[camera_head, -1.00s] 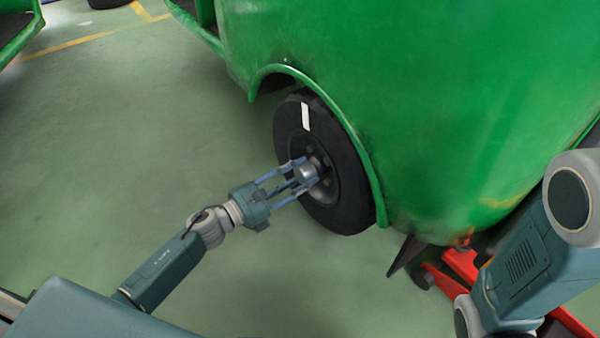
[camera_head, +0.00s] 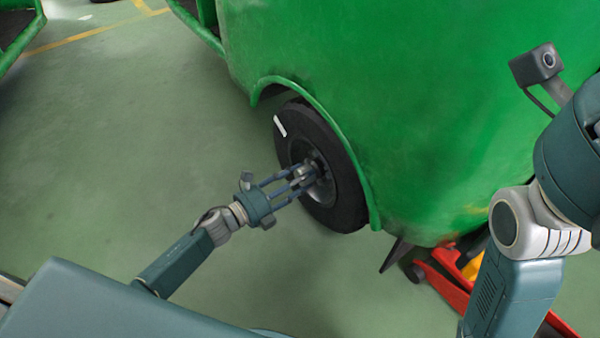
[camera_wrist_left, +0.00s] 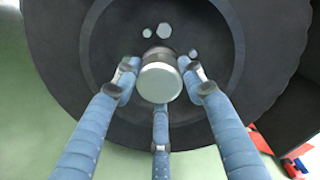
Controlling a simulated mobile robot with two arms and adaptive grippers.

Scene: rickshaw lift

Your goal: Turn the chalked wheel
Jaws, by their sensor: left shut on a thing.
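The black wheel (camera_head: 345,190) sits under the green fender of the rickshaw body. A white chalk mark (camera_head: 280,126) shows on the upper left of its tyre. My left gripper (camera_head: 309,176) reaches the wheel's centre and is shut on the hub cap (camera_wrist_left: 160,80), a round silver piece. In the left wrist view its blue fingers (camera_wrist_left: 158,85) stand around the hub cap, with several hub bolts above it. Part of my right arm shows at the right; its fingers are out of view.
The green rickshaw body (camera_head: 400,100) fills the upper right. A red jack (camera_head: 445,285) stands on the floor below it at the lower right. The green floor (camera_head: 130,130) at the left is open, with a yellow line (camera_head: 75,36) at the back.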

